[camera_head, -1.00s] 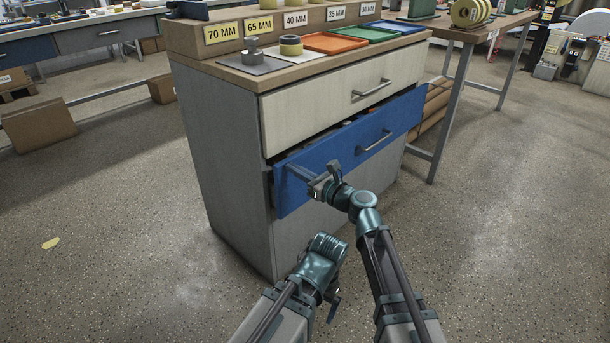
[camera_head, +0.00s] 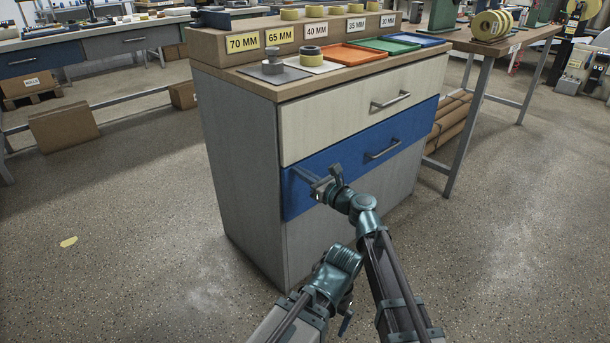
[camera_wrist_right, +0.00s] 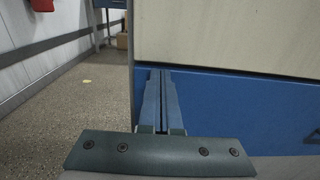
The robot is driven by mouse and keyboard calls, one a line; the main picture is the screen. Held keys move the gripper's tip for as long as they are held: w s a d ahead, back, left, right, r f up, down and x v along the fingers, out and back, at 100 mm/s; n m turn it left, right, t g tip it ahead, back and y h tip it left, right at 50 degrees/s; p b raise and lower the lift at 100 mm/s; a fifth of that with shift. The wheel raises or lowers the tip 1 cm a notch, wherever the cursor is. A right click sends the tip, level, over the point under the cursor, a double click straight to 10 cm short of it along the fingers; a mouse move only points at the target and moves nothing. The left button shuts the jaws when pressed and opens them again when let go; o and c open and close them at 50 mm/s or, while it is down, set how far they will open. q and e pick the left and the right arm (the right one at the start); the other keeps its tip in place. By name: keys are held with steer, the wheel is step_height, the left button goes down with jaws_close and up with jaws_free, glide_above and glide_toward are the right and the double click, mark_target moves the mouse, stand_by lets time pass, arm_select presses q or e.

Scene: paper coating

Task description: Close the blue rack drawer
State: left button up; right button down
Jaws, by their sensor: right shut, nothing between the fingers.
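The blue drawer (camera_head: 410,130) is the middle front of a grey rack (camera_head: 246,165), below a cream drawer (camera_head: 330,122). Its front now sits about flush with the cream one, and no inside shows. Its grey bar handle (camera_head: 383,149) is on the right half. My right gripper (camera_head: 299,174) is shut and empty, with its fingertips at the left part of the blue front. In the right wrist view the shut fingers (camera_wrist_right: 161,100) point at the blue front (camera_wrist_right: 235,110); exact contact is hard to tell. My left arm is low in the head view, its fingers mostly hidden.
On the rack top stand tape rolls (camera_head: 312,55) and orange, green and blue trays (camera_head: 352,54). A wooden table (camera_head: 490,45) stands to the right with rolled tubes (camera_head: 452,118) under it. Cardboard boxes (camera_head: 64,127) lie at the left. The floor around the rack's front is clear.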

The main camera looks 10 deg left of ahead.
steer(key=shift+w+a, duration=0.25)
steer(key=v, duration=1.5)
steer(key=s+d+f+n+g+h, duration=0.3)
steer(key=s+d+f+n, duration=0.1)
steer(key=f+n, duration=0.35)
steer(key=s+d+f+n+g+h, duration=0.3)
steer(key=f+n, duration=0.4)
steer(key=n, duration=0.1)
steer(key=s+d+f+n+g+h, duration=0.2)
steer(key=s+d+f+n+h, duration=0.2)
steer(key=d, duration=0.5)
steer(key=s+d+f+n+g+h, duration=0.1)
steer(key=s+d+f+n+h, duration=0.3)
steer(key=d, duration=0.5)
steer(key=s+a+r+n+g+h+p, duration=0.15)
steer(key=s+a+r+n+p, duration=0.4)
steer(key=a+r+p, duration=0.65)
arm_select(q)
step_height(320, 180, up, 49)
steer(key=d+p, duration=0.1)
steer(key=p, duration=3.6)
arm_select(e)
step_height(320, 180, up, 38)
steer(key=d, duration=0.1)
steer(key=shift+s+d+f+h, duration=0.2)
steer(key=shift+s+f+h, duration=0.05)
steer(key=shift+s+h, duration=0.1)
